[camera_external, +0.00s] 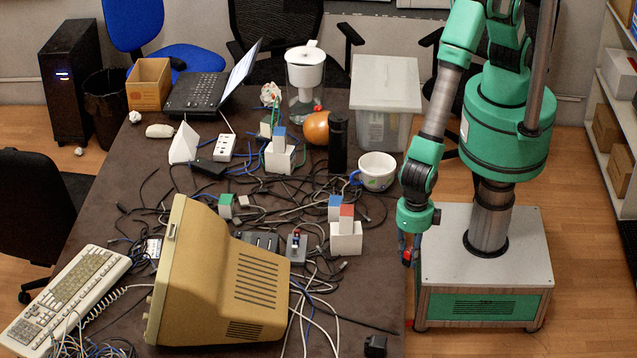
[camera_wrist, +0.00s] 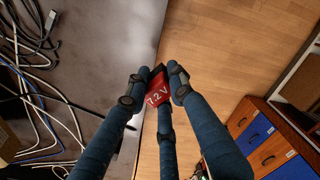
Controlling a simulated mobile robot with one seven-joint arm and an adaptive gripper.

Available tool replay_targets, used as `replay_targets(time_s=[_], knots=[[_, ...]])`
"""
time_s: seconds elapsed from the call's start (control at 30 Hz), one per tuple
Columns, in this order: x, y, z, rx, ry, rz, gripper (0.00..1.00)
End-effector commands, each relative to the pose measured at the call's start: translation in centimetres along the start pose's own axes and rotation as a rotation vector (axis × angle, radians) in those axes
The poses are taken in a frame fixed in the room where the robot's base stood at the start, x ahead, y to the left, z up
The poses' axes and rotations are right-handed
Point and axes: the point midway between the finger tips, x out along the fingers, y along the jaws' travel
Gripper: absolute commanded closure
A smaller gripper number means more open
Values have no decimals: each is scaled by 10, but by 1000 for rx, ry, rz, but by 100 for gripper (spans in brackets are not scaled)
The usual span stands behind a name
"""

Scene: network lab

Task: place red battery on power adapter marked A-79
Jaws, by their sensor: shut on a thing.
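My gripper (camera_external: 407,248) hangs just past the right edge of the table. In the wrist view my gripper's fingers (camera_wrist: 155,82) are shut on a red battery (camera_wrist: 158,93) marked "12V". A bit of the red battery (camera_external: 408,256) shows between the fingers in the external view. On the table, a white box (camera_external: 346,243) carries a blue block and a red block. Another white box (camera_external: 279,161) farther back carries a blue block. I cannot read the mark A-79 on any of them, so I cannot tell which is the adapter.
Tangled cables (camera_external: 195,215) cover much of the table (camera_external: 385,290). A beige monitor (camera_external: 220,270), a white mug (camera_external: 376,171), a dark cylinder (camera_external: 338,142) and a lidded plastic bin (camera_external: 385,90) stand there. The floor (camera_wrist: 205,60) lies open beyond the table's edge.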

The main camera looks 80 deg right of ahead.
Motion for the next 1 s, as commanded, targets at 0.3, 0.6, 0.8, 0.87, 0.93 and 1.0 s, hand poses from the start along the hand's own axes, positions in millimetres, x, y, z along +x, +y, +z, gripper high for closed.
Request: replay_targets(time_s=[0.3,0.6,0.8,0.87,0.93,1.0], knots=[[-14,56,-28,387,3,0,100],[-28,99,-54,740,5,-4,100],[-35,117,-65,901,6,-7,100],[-37,120,-67,931,6,-7,100],[-39,123,-69,955,6,-7,100],[-40,124,-70,969,6,-7,100]])
